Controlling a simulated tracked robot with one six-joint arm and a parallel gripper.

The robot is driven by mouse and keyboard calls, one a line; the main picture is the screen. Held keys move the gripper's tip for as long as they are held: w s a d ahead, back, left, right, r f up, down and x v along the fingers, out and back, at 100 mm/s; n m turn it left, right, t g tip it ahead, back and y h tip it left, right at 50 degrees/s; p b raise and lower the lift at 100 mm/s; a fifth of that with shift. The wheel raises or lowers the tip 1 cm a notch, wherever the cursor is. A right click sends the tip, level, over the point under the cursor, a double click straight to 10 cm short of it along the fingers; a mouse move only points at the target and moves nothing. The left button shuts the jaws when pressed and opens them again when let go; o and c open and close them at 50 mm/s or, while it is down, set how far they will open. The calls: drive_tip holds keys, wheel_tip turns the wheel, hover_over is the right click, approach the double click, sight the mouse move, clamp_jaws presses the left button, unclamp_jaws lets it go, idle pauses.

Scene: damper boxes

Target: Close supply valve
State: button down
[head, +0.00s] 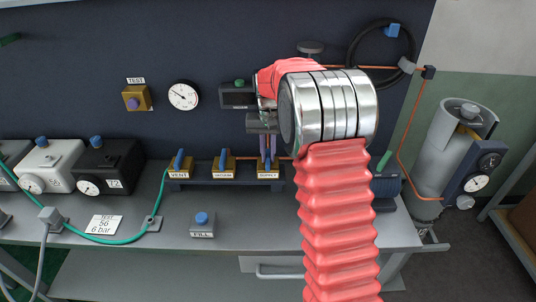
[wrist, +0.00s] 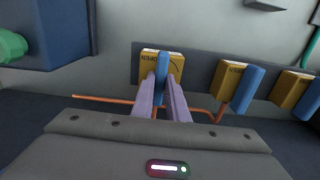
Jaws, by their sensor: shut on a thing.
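The supply valve is a small yellow block (head: 267,174) with a white label, at the right end of a row of three on a dark rail. Its blue lever (wrist: 161,66) shows in the wrist view between my purple fingers. My gripper (head: 267,150) comes down from above and is shut on this lever; the wrist view shows the fingers (wrist: 162,82) on either side of it. In the head view the fingers and arm hide most of the lever, so its exact angle cannot be told.
The vacuum valve (head: 223,165) and vent valve (head: 181,164) stand close to the left, each with a blue lever. A blue-topped fill button (head: 202,222) sits in front. A dial gauge (head: 184,95) is on the back panel. A grey cylinder (head: 455,150) stands at right.

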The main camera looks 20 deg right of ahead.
sight(268, 156)
drive_tip(key=shift+r, duration=0.1)
drive_tip(key=c, duration=1.7)
unclamp_jaws()
drive_tip(key=shift+c, duration=0.2)
wheel_tip(268, 156, up, 14)
drive_tip(key=shift+f, duration=0.2)
